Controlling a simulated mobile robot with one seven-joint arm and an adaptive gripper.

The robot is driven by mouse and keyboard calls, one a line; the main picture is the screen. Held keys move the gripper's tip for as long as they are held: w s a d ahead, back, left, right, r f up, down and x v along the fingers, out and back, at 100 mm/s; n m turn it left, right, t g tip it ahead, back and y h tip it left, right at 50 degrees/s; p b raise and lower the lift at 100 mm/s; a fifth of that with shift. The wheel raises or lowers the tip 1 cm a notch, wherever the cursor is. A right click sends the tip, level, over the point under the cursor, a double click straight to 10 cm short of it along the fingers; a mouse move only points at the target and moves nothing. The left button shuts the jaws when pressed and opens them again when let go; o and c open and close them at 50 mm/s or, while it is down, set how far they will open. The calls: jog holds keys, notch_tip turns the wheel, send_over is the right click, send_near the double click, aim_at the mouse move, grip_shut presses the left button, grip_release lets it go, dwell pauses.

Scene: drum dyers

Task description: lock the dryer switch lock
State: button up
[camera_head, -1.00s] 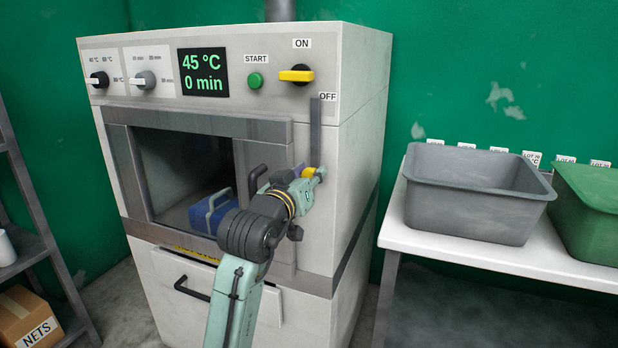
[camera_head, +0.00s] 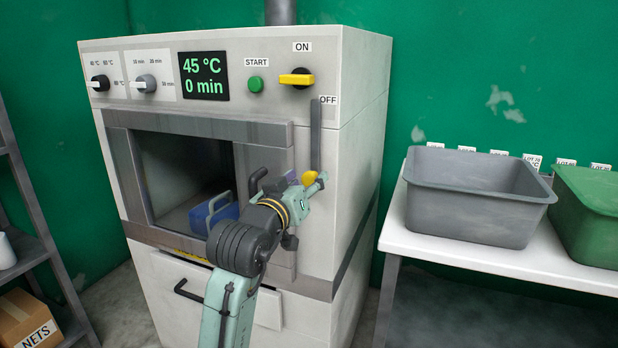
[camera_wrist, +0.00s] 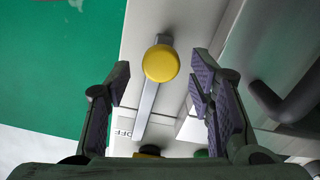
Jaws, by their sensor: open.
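The dryer (camera_head: 335,70) carries a rotary switch with a yellow handle (camera_head: 297,78), lying horizontally below the ON label. A grey metal bar (camera_head: 316,135) hangs upright beside the OFF label, with a yellow knob (camera_head: 309,178) near its lower end. In the wrist view the knob (camera_wrist: 161,63) sits on the bar (camera_wrist: 146,108), between my spread fingers. My gripper (camera_wrist: 160,82) is open, with space on both sides of the knob; I cannot tell its exact depth. In the head view my gripper (camera_head: 314,186) is by the knob, partly hidden by my wrist.
A dark door handle (camera_head: 257,180) is close to the left of my gripper; it shows at the right in the wrist view (camera_wrist: 290,104). A blue container (camera_head: 203,215) shows in the dryer. Grey (camera_head: 470,215) and green (camera_head: 592,215) tubs stand on the right table.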

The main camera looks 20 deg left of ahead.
jog(key=s, duration=0.9)
jog(key=shift+s+a, duration=0.2)
jog(key=shift+s, duration=0.1)
